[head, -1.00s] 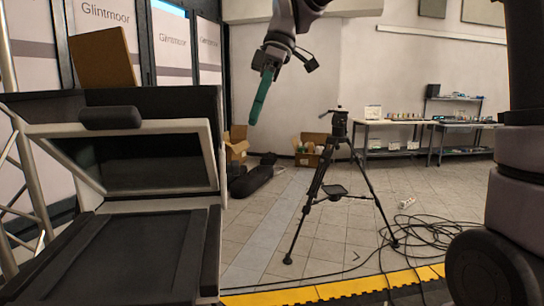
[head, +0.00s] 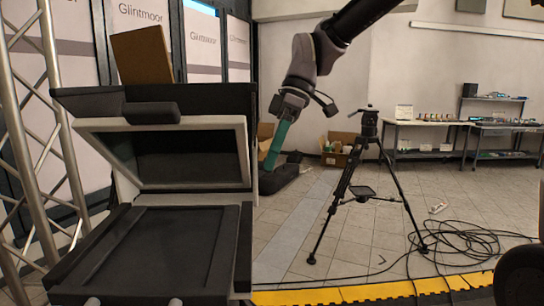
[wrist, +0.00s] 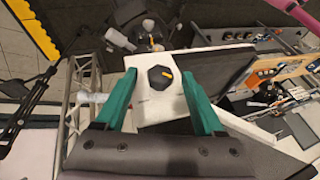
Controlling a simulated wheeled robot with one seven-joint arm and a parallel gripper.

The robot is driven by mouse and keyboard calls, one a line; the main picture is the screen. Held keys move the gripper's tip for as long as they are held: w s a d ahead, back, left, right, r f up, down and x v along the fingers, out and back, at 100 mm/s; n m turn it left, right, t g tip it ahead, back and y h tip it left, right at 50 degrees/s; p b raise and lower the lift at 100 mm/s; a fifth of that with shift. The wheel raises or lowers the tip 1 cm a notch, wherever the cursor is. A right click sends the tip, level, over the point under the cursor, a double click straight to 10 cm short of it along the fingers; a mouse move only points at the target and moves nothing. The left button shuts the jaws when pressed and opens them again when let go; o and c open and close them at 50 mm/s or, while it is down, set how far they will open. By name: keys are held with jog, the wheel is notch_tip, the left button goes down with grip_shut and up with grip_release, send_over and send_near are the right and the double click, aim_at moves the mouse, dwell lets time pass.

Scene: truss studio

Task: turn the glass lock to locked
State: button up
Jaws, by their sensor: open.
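A dark knob (wrist: 160,77) with a short yellow mark sits on a white panel (wrist: 152,110) in the wrist view; I take it to be the glass lock. The yellow mark runs roughly sideways in that picture. My gripper (wrist: 159,80) is open, with one green finger on each side of the knob in the picture; I cannot tell how far the tips are from it. In the head view my gripper (head: 269,166) points down beside the right side of the machine (head: 245,160). The machine's framed glass (head: 185,160) is tilted. The knob is hidden in the head view.
A brown board (head: 142,55) stands on top of the machine. A metal truss (head: 48,120) rises at the left. A tripod (head: 350,185), cables (head: 470,250) and a yellow floor strip (head: 370,292) lie to the right. Tiled floor between is mostly clear.

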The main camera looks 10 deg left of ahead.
grip_shut()
jog(key=shift+g, duration=0.3)
jog(key=shift+w+a+f+m+g, duration=0.15)
jog(key=shift+f+m+g, duration=0.5)
jog(key=shift+g, duration=2)
jog(key=shift+w+d+f+m+g, duration=0.25)
jog(key=shift+m+g, duration=0.85)
jog(key=shift+g, duration=1.5)
jog(key=shift+w+a+f+m+g, duration=0.3)
jog(key=shift+m+g, duration=0.55)
jog(key=shift+g, duration=1.8)
jog(key=shift+s, duration=0.1)
grip_release()
